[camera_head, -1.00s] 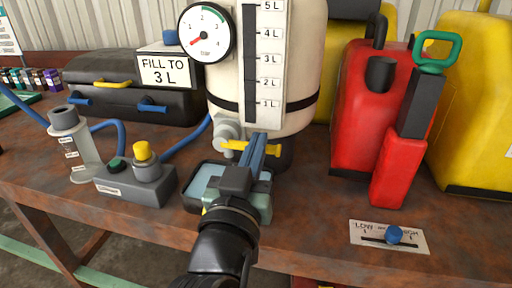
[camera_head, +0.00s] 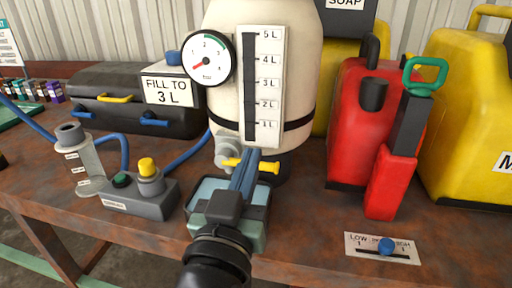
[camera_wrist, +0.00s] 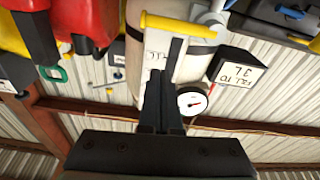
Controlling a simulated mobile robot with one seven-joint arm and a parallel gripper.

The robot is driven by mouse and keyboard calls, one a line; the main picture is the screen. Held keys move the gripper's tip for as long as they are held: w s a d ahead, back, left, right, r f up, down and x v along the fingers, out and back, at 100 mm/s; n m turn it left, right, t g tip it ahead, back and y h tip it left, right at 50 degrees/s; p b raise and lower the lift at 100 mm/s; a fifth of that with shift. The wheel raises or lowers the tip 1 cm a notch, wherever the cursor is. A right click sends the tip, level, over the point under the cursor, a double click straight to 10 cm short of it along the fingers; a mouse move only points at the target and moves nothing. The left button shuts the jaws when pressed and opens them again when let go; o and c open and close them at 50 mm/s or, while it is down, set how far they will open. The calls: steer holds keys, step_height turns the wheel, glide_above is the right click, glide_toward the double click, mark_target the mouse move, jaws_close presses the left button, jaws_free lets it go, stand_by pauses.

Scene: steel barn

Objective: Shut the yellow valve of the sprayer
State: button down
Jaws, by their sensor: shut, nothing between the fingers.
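The sprayer is a cream tank (camera_head: 222,105) with a black band, a scale strip and a round gauge (camera_head: 209,57). Its yellow valve handle (camera_head: 231,162) lies roughly crosswise at the tank's lower front, on a grey fitting (camera_head: 226,150). My gripper (camera_head: 254,157) is shut and empty, its fingers pointing at the handle and covering its middle. In the wrist view, which is upside down, the handle (camera_wrist: 178,24) lies just past the fingertips (camera_wrist: 173,46). Whether they touch it, I cannot tell.
A grey block with a yellow knob (camera_head: 148,167) and a clear cylinder (camera_head: 84,168) stand at left. A red can (camera_head: 350,135) and a yellow jug (camera_head: 470,120) stand at right. A slider plate (camera_head: 368,247) lies at the table's front. A black case (camera_head: 125,115) is behind.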

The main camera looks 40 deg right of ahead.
steer(key=v, duration=0.5)
stand_by(0.4)
steer(key=w+a+r+n+t+y, duration=0.5)
steer(key=a+r+t, duration=0.35)
steer(key=r, duration=0.45)
steer(key=s+a+r+n+t+y, duration=0.35)
steer(key=a+r+t+y, duration=0.25)
steer(key=a+r+y, duration=0.5)
step_height(320, 180, up, 25)
steer(key=p, duration=2.3)
steer(key=shift+s+d+r+n+h, duration=0.2)
steer(key=shift+s+n+h, duration=0.2)
steer(key=shift+s, duration=0.1)
steer(key=shift+t, duration=0.25)
